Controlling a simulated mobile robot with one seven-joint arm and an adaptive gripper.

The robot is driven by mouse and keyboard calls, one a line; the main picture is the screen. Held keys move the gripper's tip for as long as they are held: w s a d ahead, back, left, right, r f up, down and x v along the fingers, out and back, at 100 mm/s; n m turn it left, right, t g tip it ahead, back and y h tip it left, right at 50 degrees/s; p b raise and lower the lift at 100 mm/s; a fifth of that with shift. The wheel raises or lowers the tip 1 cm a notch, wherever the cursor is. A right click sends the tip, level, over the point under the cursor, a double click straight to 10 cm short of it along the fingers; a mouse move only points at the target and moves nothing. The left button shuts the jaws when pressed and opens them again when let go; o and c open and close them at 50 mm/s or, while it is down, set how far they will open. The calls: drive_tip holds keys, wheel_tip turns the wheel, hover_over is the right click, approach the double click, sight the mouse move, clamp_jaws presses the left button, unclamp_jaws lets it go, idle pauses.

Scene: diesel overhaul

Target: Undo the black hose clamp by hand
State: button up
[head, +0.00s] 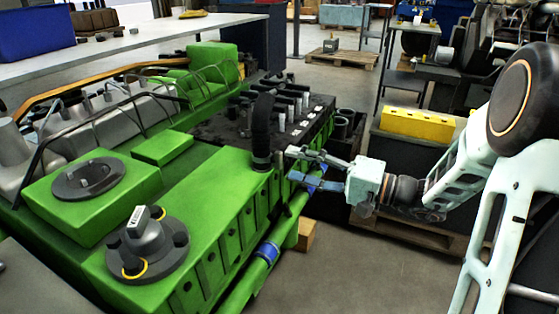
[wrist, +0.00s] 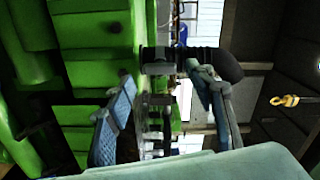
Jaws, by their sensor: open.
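A black hose (head: 263,122) stands upright on the green engine (head: 205,190) and bends near its top. The black hose clamp (head: 261,162) appears as a dark band around the hose's lower end, beside the engine's edge. In the wrist view the hose (wrist: 213,61) runs across the top, with the clamp (wrist: 158,68) near its left end. My gripper (head: 291,165) is open, just right of the clamp in the head view. In the wrist view its fingers (wrist: 164,82) are spread either side of the clamp area. I cannot tell whether either finger touches it.
A green pipe with blue bands (head: 267,251) runs along the engine's right side. A dark cylinder-head block with several upright studs (head: 285,108) lies behind the hose. A yellow block (head: 416,124) sits on a dark crate at the right.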

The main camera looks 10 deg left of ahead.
sight(282, 161)
drive_tip(key=m, duration=0.6)
drive_tip(key=shift+m, duration=0.4)
drive_tip(key=shift+r+m+p, duration=0.35)
drive_tip(key=shift+m+p, duration=0.35)
drive_tip(key=shift+p, duration=0.25)
drive_tip(key=m+p, duration=0.6)
drive_tip(key=p, duration=0.2)
drive_tip(key=m+p, duration=0.6)
drive_tip(key=p, duration=0.1)
drive_tip(key=shift+m, duration=0.4)
drive_tip(key=x, duration=0.3)
drive_tip(key=shift+w+a+f+b, duration=0.15)
drive_tip(key=shift+a+f+b, duration=0.15)
drive_tip(key=shift+a+f, duration=0.1)
drive_tip(key=shift+w+a, duration=0.2)
drive_tip(key=shift+a, duration=0.35)
drive_tip(key=shift+c, duration=0.6)
clamp_jaws()
